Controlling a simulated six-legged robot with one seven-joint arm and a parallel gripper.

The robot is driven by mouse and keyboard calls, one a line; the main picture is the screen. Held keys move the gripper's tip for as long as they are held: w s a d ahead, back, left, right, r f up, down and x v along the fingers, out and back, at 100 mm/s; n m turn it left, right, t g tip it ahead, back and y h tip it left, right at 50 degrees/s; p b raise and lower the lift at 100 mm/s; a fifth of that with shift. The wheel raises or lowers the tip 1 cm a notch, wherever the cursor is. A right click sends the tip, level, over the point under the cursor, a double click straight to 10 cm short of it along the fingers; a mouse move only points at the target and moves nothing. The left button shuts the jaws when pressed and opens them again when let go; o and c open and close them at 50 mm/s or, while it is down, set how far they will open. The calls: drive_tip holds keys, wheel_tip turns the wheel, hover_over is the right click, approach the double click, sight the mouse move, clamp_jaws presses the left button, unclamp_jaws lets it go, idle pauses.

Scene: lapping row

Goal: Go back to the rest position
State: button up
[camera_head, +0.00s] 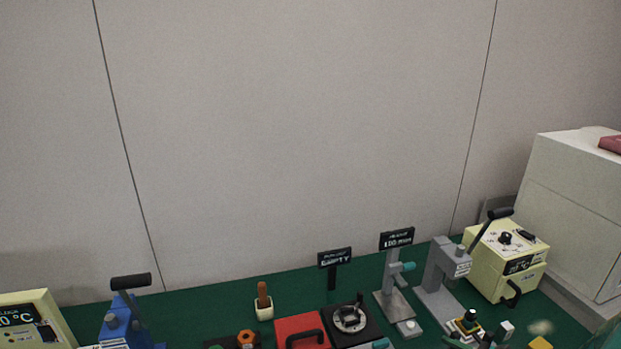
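My gripper does not show clearly anywhere in the head view, and no part of my arm can be made out for sure. The green bench top (225,300) runs along the bottom of the picture, cut off by the lower edge. A small dark fixture with a brass-coloured part and a green knob (467,323) stands at the lower right.
A blue lever press (122,320) and cream heater box (32,318) stand left. A red block (301,329), black plate (352,323), grey gauge stand (393,290), grey lever press (440,275) and cream box (505,260) stand centre to right. A plain wall (290,130) is behind.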

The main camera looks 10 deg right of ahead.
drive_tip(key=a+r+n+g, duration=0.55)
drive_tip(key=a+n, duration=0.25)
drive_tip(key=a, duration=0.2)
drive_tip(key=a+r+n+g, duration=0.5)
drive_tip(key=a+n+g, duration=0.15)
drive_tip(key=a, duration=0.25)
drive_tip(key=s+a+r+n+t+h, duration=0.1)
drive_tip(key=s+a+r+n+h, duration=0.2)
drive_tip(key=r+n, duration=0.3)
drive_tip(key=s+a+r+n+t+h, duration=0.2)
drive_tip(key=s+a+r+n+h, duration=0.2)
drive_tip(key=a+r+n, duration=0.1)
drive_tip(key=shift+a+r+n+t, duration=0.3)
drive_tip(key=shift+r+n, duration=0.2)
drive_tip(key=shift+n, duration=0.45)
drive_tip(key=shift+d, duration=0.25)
